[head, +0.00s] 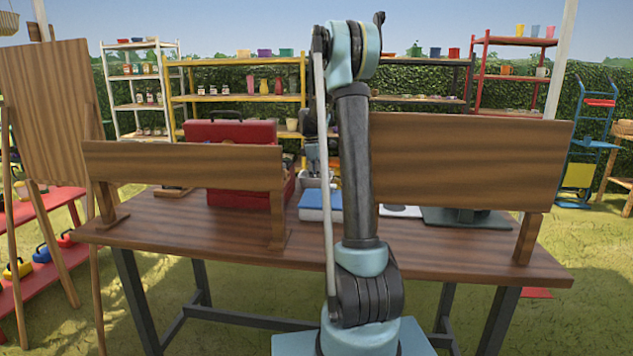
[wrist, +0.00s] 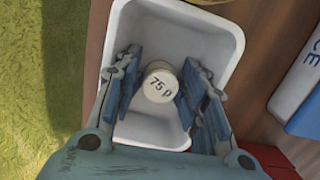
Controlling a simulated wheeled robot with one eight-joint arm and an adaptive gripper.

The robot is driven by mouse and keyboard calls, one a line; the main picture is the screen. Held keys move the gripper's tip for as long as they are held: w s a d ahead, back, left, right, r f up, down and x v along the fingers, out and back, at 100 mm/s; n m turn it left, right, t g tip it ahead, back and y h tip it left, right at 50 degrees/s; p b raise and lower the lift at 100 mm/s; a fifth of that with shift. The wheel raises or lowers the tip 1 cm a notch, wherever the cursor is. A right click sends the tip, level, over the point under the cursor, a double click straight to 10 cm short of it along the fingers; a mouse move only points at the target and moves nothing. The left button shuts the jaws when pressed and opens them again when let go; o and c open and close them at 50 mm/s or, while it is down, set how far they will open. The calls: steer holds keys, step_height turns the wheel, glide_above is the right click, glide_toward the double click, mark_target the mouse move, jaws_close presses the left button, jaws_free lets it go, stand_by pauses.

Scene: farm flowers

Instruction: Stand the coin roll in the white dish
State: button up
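The coin roll (wrist: 160,84) is a pale cylinder whose round end, marked "75 p", faces the wrist camera. It looks upright inside the white dish (wrist: 228,38), a deep rounded rectangle. My gripper (wrist: 161,88) points down over the dish, with its blue-padded fingers on either side of the roll. White dish shows between the left finger and the roll, and the right finger is very close to it. The fingers look open around it. The roll's base is partly hidden. In the head view my arm and the boards hide the roll.
A blue and white box (wrist: 300,100) lies right of the dish in the wrist view. A red toolbox (head: 232,133) stands on the wooden table (head: 180,222). Two upright wooden boards (head: 185,166) (head: 470,160) line the table's near side. Grass shows beyond the table edge beside the dish.

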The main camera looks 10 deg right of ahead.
steer(key=shift+r, duration=0.1)
step_height(320, 180, up, 12)
steer(key=a, duration=0.1)
steer(key=shift+w+a, duration=0.15)
steer(key=shift+w, duration=0.05)
steer(key=shift+r, duration=0.1)
stand_by(0.4)
